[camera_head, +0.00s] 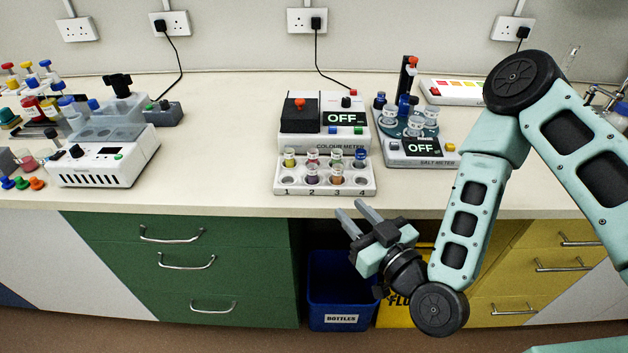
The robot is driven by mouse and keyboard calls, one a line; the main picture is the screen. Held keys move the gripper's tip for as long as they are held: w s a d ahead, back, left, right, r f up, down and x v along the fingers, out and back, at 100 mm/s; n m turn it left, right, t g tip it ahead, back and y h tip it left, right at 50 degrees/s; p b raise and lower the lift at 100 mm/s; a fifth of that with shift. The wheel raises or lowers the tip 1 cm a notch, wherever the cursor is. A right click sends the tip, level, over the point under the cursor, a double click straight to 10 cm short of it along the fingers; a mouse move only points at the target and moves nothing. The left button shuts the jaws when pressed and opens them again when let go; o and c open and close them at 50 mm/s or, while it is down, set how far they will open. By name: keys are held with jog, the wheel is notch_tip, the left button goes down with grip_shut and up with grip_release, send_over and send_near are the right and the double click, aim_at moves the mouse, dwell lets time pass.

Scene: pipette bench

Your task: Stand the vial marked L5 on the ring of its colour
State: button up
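A white rack (325,187) numbered 1 to 4 stands at the bench's front edge. It holds several small vials, among them a yellow one (289,159), a purple one (312,175), an orange one (336,176) and a blue-capped one (360,158). No L5 mark is legible, so I cannot tell which vial it is. Small blue, green and orange round pieces (37,183) lie at the far left; I cannot tell whether they are rings or caps. My gripper (351,208) is open and empty, in front of the bench edge, just below the rack's right end.
The colour meter (341,139) stands behind the rack, and the salt meter (418,150) to its right. A white device (103,165) and several bottles (32,108) crowd the left. The bench top (215,150) is clear between the white device and the rack.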

aim_at(315, 172)
jog(key=b+x, duration=0.2)
jog(key=b, duration=0.1)
jog(key=b+x, duration=0.2)
jog(key=b, duration=0.2)
jog(key=b+x, duration=0.3)
jog(key=b, duration=0.1)
jog(key=shift+d+f, duration=0.1)
jog(key=shift+f, duration=0.15)
jog(key=b, duration=0.2)
jog(key=shift+w+b, duration=0.15)
jog(key=shift+b, duration=0.15)
jog(key=shift+a+b, duration=0.25)
jog(key=shift+b, duration=0.75)
jog(key=shift+w+a+r, duration=0.3)
jog(key=shift+w+a, duration=0.2)
jog(key=shift+w, duration=0.25)
jog(key=shift+p+x, duration=0.45)
jog(key=shift+x, duration=2.55)
jog(key=shift+c, duration=0.3)
